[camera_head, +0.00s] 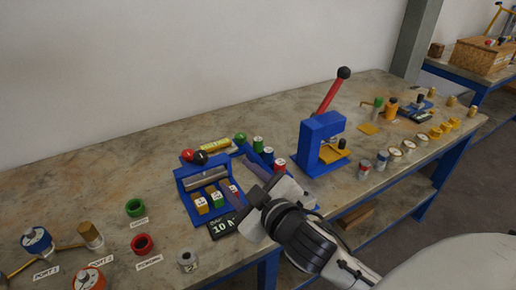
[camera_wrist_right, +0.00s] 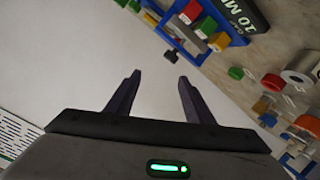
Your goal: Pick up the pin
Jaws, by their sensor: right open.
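No part is plainly marked as the pin, and I cannot tell which it is. A grey bar (camera_head: 207,179) lies across the blue fixture (camera_head: 182,172), above several small coloured blocks. My right gripper (camera_head: 243,183) is just right of this fixture in the head view, partly covering it. In the right wrist view its two dark fingers (camera_wrist_right: 160,78) stand apart with nothing between them. The blue fixture (camera_wrist_right: 226,38) with its red, green and yellow blocks is beyond the fingertips at the top of that view. My left gripper is out of view.
A blue press (camera_head: 318,140) with a red lever stands right of the fixture. Green (camera_head: 135,208) and red (camera_head: 142,244) rings and a metal spool (camera_head: 187,261) lie in front left. Bare tabletop (camera_head: 90,175) runs along the back left.

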